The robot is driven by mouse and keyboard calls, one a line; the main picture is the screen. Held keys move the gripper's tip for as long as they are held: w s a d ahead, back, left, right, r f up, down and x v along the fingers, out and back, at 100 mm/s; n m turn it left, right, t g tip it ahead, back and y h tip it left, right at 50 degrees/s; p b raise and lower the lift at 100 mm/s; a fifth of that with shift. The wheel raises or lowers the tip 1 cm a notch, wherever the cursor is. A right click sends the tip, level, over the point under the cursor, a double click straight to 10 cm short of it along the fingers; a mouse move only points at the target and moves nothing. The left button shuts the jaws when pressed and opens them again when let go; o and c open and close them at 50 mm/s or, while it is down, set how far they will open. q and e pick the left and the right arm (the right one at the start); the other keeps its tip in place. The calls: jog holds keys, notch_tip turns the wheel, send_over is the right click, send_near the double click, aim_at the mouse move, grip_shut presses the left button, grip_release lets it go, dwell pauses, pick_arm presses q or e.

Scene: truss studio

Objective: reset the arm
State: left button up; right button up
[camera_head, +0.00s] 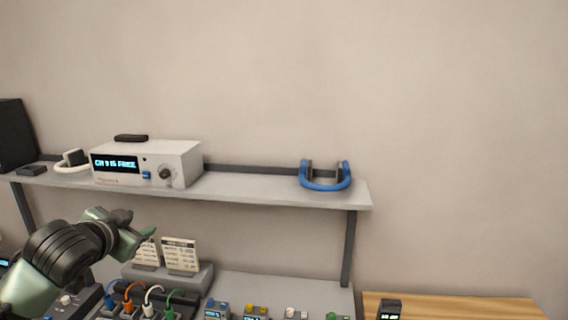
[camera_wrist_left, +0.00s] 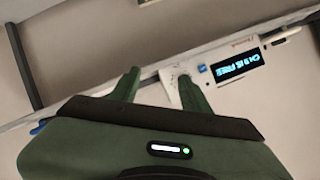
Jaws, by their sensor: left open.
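My left arm comes in from the lower left in the head view. Its gripper (camera_head: 138,232) is in front of the shelf, below the white box with the display. In the left wrist view the two green fingers of my left gripper (camera_wrist_left: 160,88) stand apart with nothing visible between them. The white box (camera_head: 180,165) reads "CH 9 IS FREE"; it also shows in the left wrist view (camera_wrist_left: 222,50), beyond the fingers. My right gripper is in neither view.
A grey shelf (camera_head: 270,192) runs above the desk, with blue headphones (camera_head: 325,184) and a black speaker (camera_head: 14,135) on it. Below stand a card holder (camera_head: 200,277), several coloured cables and small devices. A wooden surface (camera_head: 460,306) is at the lower right.

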pick_arm(q)
jog(key=s+d+f+g+h, duration=0.1)
jog(key=s+d+f+g, duration=0.15)
jog(key=s+f, duration=0.4)
jog(key=s+d+f+n+g, duration=0.1)
jog(key=s+d+f, duration=0.3)
jog(key=f, duration=0.6)
jog(key=s+d+f+g+h, duration=0.15)
jog(key=s+d+f, duration=0.3)
jog(key=f, duration=0.45)
jog(key=s+f+n+g+y, duration=0.15)
jog(key=s+f, duration=0.25)
jog(key=s, duration=0.7)
jog(key=s+f+n+g, duration=0.25)
jog(key=s+f, duration=0.25)
jog(key=s, duration=0.5)
notch_tip(320, 180, down, 30)
jog(key=s+f+m+g+b, duration=0.1)
jog(key=s+g+b, duration=0.1)
jog(key=s+b, duration=0.15)
jog(key=s+a+f+g+b, duration=0.1)
jog(key=s+f+b, duration=0.3)
jog(key=s+f, duration=1.2)
notch_tip(320, 180, down, 3)
jog(key=shift+a, duration=0.65)
